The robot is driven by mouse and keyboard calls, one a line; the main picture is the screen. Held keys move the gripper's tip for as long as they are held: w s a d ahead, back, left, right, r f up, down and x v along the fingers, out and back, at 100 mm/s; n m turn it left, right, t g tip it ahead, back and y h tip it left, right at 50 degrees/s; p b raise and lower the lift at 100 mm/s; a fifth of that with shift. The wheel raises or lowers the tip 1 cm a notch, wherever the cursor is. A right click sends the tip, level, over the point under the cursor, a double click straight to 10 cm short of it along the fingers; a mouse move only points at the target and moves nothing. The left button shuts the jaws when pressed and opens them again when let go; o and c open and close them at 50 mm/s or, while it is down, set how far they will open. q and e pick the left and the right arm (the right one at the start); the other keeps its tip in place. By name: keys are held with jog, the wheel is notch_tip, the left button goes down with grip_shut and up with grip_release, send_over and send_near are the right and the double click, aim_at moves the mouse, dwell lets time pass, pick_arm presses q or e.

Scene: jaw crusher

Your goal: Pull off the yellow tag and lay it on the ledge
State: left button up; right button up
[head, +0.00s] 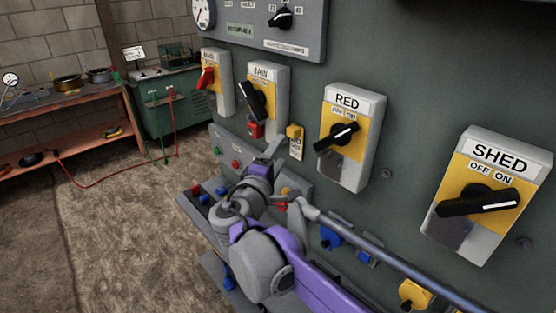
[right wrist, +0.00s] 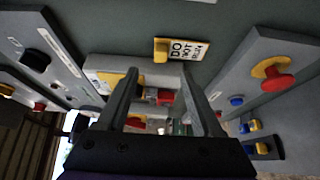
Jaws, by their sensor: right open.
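The yellow tag (head: 294,132) hangs on the grey-green panel, right of the second switch box, with a white lettered part below its yellow block. In the right wrist view, the tag (right wrist: 188,49) shows "DO NOT" lettering beyond the fingertips. My right gripper (head: 268,155) is open, just left of and below the tag, apart from it. In the right wrist view, my right gripper (right wrist: 158,72) has nothing between its fingers at the tips. A grey ledge (head: 186,199) sticks out low on the panel, partly hidden by my right arm. My left gripper is not in view.
Switch boxes labelled RED (head: 346,176) and SHED (head: 525,155) stick out right of the tag. A JAIN box (head: 281,80) with a red block (head: 256,130) beneath its handle is to the left. A green cabinet (head: 180,112) and a bench (head: 60,142) stand behind.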

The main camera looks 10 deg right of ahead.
aim_at(292, 134)
jog(key=x, duration=0.9)
jog(key=shift+w+d, duration=0.25)
grip_shut()
jog(key=shift+a, duration=0.1)
jog(key=shift+s+a+p, duration=0.25)
jog(key=shift+s+a, duration=0.5)
jog(key=shift+a, duration=0.3)
jog(key=shift+s+a+p, duration=0.2)
jog(key=shift+s+a, duration=0.5)
jog(key=shift+a, duration=0.35)
